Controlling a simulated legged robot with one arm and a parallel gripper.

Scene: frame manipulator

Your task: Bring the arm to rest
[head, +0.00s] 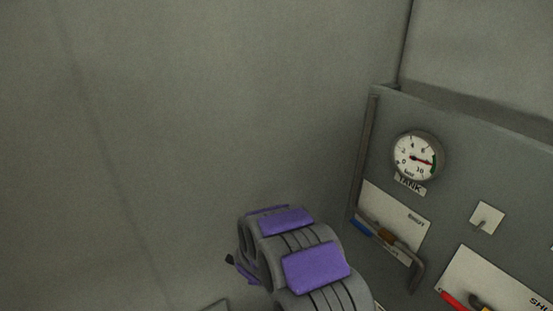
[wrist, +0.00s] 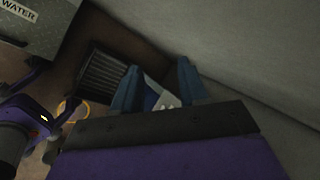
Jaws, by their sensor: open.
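My arm (head: 300,262), grey with purple pads, rises from the bottom of the head view, left of the grey panel and in front of the bare wall. My gripper (wrist: 160,82) shows in the wrist view as two blue fingers spread apart. A small blue and white shape (wrist: 160,98) shows in the gap between them; I cannot tell what it is or how far away it lies. The fingers do not show clearly in the head view.
The grey panel (head: 455,170) at right carries a round gauge (head: 415,157) marked TANK, plates and lever handles (head: 390,238). Bare wall (head: 200,110) fills the left. The wrist view shows a box marked WATER (wrist: 40,38), a dark grate (wrist: 103,76) and a yellow loop (wrist: 76,120).

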